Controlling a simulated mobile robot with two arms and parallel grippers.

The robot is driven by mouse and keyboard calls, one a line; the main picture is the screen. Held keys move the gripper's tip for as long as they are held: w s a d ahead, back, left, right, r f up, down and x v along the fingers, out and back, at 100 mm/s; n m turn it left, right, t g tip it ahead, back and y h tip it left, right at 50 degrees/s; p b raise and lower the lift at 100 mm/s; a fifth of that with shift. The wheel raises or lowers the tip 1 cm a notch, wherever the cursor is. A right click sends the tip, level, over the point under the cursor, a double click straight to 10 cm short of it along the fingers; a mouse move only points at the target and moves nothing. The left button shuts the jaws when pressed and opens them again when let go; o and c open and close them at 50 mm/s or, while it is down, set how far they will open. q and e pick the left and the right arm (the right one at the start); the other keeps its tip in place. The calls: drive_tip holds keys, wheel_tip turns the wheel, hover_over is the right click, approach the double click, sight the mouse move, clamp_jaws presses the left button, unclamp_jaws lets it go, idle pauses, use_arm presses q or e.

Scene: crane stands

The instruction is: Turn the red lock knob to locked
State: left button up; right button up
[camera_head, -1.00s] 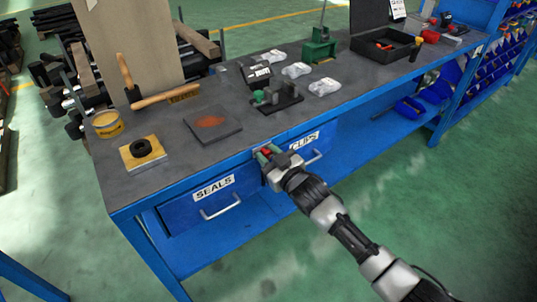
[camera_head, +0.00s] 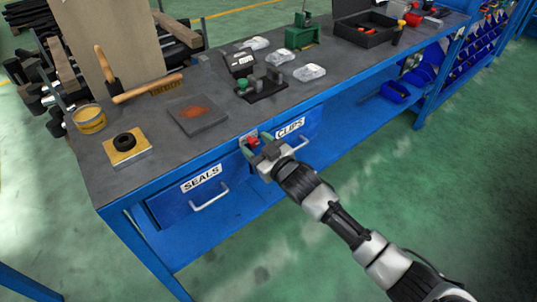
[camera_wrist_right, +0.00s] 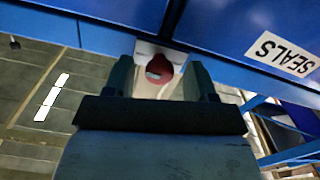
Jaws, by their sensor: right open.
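The red lock knob (camera_head: 252,141) sits on the bench front between the SEALS drawer (camera_head: 187,201) and the CLIPS drawer (camera_head: 306,141). In the right wrist view the red knob (camera_wrist_right: 160,66) has a pale mark on its face and a whitish plate behind it. My right gripper (camera_head: 258,143) is at the knob. In the wrist view its open fingers (camera_wrist_right: 160,76) stand on either side of the knob, with a visible gap each side. Contact cannot be seen. My left gripper is in neither view.
Drawer handles (camera_head: 210,199) stick out beside the knob. Green floor in front is clear.

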drive_tip(key=v, duration=1)
drive_tip(key=shift+w, duration=0.1)
drive_tip(key=s+d+f+m+g+h+p, duration=0.15)
drive_tip(key=d+f, duration=0.25)
drive_tip(key=f, duration=0.5)
drive_tip(key=s+d+f+m+g+h, duration=0.1)
drive_tip(key=s+d+f+m+h, duration=0.15)
drive_tip(key=f, duration=0.65)
drive_tip(key=s+d+f+m+g+h+p, duration=0.1)
drive_tip(key=s+d+f+g+h, duration=0.2)
drive_tip(key=f, duration=0.6)
drive_tip(key=s+d+f+m+g+h+p, duration=0.1)
drive_tip(key=s+d+f+g, duration=0.15)
drive_tip(key=s+f, duration=0.6)
drive_tip(key=s+d+f+g+h+p, duration=0.15)
drive_tip(key=s+d+f, duration=0.35)
drive_tip(key=s, duration=0.6)
drive_tip(key=s+f+g, duration=0.2)
drive_tip(key=s+f, duration=0.1)
drive_tip(key=s, duration=0.6)
drive_tip(key=s+f+m+g+h, duration=0.1)
drive_tip(key=s+f+g, duration=0.1)
drive_tip(key=s, duration=0.8)
drive_tip(key=shift+f, duration=0.5)
drive_tip(key=shift+d, duration=0.1)
